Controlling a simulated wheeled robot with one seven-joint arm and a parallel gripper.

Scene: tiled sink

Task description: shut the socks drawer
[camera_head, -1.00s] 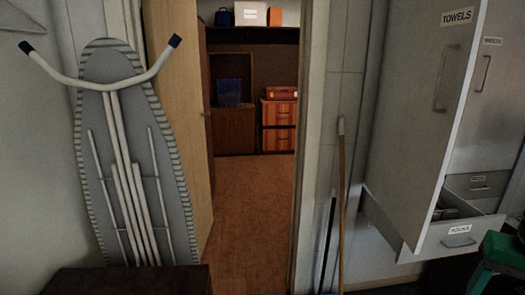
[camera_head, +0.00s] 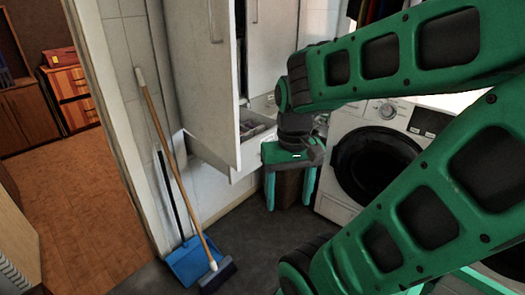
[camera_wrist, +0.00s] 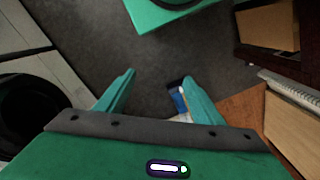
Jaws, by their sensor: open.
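The socks drawer (camera_head: 246,153) is white and stands pulled out low in the cabinet in the head view. Its inside shows dark contents, its label cannot be read now, and my arm's end hides part of its right side. My gripper (camera_head: 289,204) hangs fingers down, just right of the drawer front in the picture; I cannot tell whether it touches it. In the wrist view my gripper (camera_wrist: 158,79) has its two green fingers spread with nothing held between them. The drawer does not show clearly in the wrist view.
A tall towels unit (camera_head: 200,75) juts out above the drawer. A broom (camera_head: 177,160) and blue dustpan (camera_head: 188,262) stand to the left. A washing machine (camera_head: 345,135) is right, behind my arm. Grey floor (camera_head: 255,245) lies clear in front.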

